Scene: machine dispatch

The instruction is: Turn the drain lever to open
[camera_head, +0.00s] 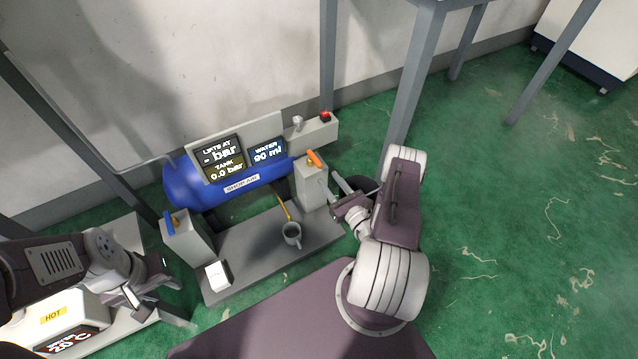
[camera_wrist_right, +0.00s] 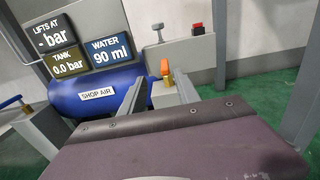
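An orange lever (camera_head: 316,158) sits on top of a grey post at the right end of the blue SHOP AIR tank (camera_head: 190,190); it also shows in the right wrist view (camera_wrist_right: 165,68). A blue lever (camera_head: 170,223) sits on another grey post at the left. No label says which is the drain lever. A thin yellow piece (camera_head: 285,207) slants down from the tank toward a grey mug (camera_head: 292,233). My right gripper (camera_head: 339,190) is open and empty, just right of the orange lever's post. My left gripper (camera_head: 147,292) looks open and empty at the lower left.
Screens (camera_head: 222,158) read "TANK 0.0 bar" and "WATER 90 ml". A red button (camera_head: 325,116) sits on a grey box behind the orange lever. A HOT-labelled unit (camera_head: 55,316) is under my left arm. A table leg (camera_head: 413,80) stands behind my right arm. The green floor at right is clear.

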